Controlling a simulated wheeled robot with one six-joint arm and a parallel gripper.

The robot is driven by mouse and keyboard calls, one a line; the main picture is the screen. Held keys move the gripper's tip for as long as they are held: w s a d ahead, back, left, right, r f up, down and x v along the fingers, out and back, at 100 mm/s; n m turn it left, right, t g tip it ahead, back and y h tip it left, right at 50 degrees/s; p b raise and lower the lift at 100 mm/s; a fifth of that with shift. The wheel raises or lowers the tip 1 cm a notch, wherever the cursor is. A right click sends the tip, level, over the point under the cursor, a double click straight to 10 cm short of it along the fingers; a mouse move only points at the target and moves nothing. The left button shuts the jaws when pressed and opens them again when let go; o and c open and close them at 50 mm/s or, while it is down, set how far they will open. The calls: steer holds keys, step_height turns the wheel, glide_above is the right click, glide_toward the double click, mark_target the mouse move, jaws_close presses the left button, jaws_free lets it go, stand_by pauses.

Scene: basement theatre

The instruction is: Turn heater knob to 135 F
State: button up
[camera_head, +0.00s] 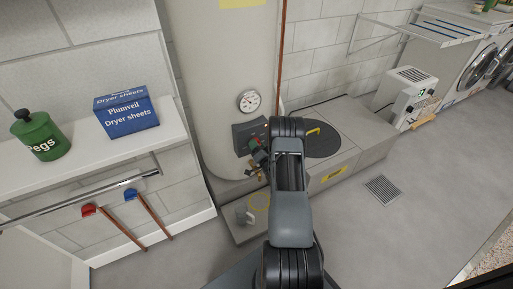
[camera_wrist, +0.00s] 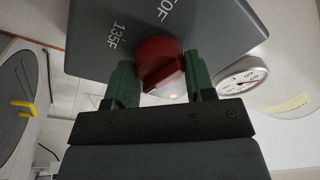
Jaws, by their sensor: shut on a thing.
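The red heater knob (camera_wrist: 160,62) sits on a dark grey control panel (camera_wrist: 85,50), which also shows in the head view (camera_head: 240,137). The label 135F is printed on the panel to the left of the knob in the wrist view; a second label, ending in 0F, is above it and partly cut off. My gripper (camera_wrist: 160,82) is shut on the knob, with one green finger on each side. The knob's exact pointing is unclear. In the head view my gripper (camera_head: 257,147) is at the panel and hides the knob.
The heater tank (camera_head: 228,55) carries a round gauge (camera_head: 249,101) above the panel. A shelf (camera_head: 80,165) with a blue dryer sheets box (camera_head: 126,110) and green peg jar (camera_head: 38,136) stands left. A grey ledge (camera_head: 350,135) runs right. The right floor is clear around a drain grate (camera_head: 383,190).

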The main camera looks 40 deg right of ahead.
steer(key=m+h, duration=0.1)
steer(key=m, duration=0.4)
steer(key=shift+w+a+b, duration=0.1)
steer(key=shift+b, duration=0.2)
steer(key=m, duration=0.4)
steer(key=shift+a+g, duration=0.1)
steer(key=shift+g, duration=0.3)
steer(key=m, duration=0.3)
steer(key=shift+m+g, duration=0.3)
steer(key=shift+m, duration=0.1)
steer(key=shift+m+h, duration=0.3)
steer(key=shift+m, duration=1.5)
steer(key=o, duration=0.7)
steer(key=shift+w+a, duration=0.1)
steer(key=shift+o, duration=1.1)
